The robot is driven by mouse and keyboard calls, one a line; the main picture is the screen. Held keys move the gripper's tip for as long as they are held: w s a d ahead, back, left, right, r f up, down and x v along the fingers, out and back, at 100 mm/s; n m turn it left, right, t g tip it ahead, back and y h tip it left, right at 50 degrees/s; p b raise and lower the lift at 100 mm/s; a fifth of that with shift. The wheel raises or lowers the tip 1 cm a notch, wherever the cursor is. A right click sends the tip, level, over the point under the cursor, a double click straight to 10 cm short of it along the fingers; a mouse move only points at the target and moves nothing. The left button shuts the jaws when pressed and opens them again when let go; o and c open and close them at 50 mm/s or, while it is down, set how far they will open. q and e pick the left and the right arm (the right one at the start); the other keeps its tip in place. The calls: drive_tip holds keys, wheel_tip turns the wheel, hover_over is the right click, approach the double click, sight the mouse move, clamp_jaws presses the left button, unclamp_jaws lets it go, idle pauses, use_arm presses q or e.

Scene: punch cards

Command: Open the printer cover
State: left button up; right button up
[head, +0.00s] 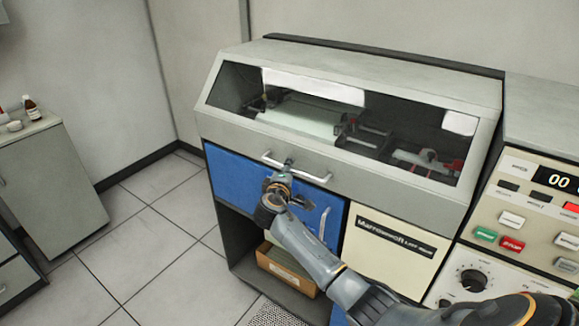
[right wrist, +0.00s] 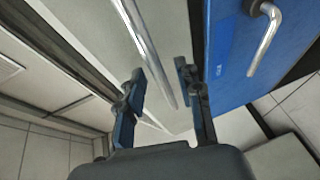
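The printer cover (head: 228,134) is a grey, sloped hood with a long dark window, and it is closed. A silver bar handle (head: 312,177) runs along its lower front edge; it also shows in the right wrist view (right wrist: 142,45). My right gripper (head: 288,166) is at the handle, near the bar's middle. In the right wrist view its two dark blue fingers (right wrist: 160,82) stand apart, with the bar between them and gaps visible on both sides. My right wrist and arm hide part of the blue front below. My left gripper is not in view.
Below the cover are a blue door (head: 232,178) with its own handle (head: 324,222), a cream panel (head: 385,255) and a cardboard box (head: 268,258) in an open shelf. A control panel (head: 525,215) with buttons stands right. A grey cabinet (head: 45,180) stands left, with clear tiled floor between.

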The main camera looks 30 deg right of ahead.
drive_tip(key=shift+x, duration=0.75)
drive_tip(key=shift+c, duration=0.5)
clamp_jaws()
